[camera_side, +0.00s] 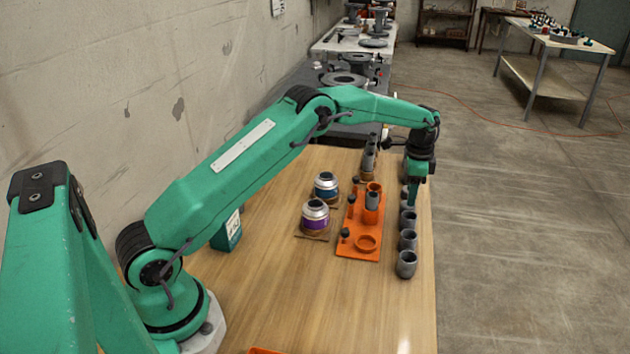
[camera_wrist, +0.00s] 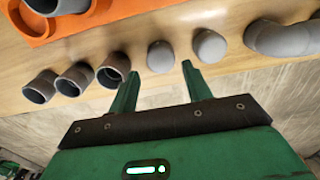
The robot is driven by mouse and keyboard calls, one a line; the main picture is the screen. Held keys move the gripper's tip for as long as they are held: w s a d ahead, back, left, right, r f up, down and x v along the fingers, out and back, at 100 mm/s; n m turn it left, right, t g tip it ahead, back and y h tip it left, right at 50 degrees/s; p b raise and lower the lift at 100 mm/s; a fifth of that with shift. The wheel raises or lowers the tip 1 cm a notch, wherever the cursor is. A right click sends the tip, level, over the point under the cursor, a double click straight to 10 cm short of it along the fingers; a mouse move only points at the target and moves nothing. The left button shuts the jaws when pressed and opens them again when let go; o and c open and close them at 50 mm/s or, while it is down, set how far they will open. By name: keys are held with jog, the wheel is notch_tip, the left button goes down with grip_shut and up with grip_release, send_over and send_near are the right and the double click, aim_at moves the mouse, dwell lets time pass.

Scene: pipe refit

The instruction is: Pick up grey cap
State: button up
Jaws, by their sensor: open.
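Two rounded grey caps lie in a row of grey fittings in the wrist view: a left grey cap (camera_wrist: 161,57) and a right grey cap (camera_wrist: 210,46). My gripper (camera_wrist: 161,72) is open and empty. Its fingertips lie on either side of the left cap in the picture, with the right fingertip between the two caps. The cap shows just beyond the jaw gap; I cannot tell the height between them. In the side view my gripper (camera_side: 414,200) points down over the row near the table's right edge and largely hides the caps.
A grey elbow (camera_wrist: 283,38) lies right of the caps. An orange tray (camera_side: 352,250) with fittings and two jars (camera_side: 315,218) stand left. The table edge is close.

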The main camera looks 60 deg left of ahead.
aim_at(408, 208)
jog(key=shift+a+f, duration=0.1)
jog(key=shift+f, duration=2.3)
jog(key=shift+c, duration=0.4)
jog(key=c, duration=0.6)
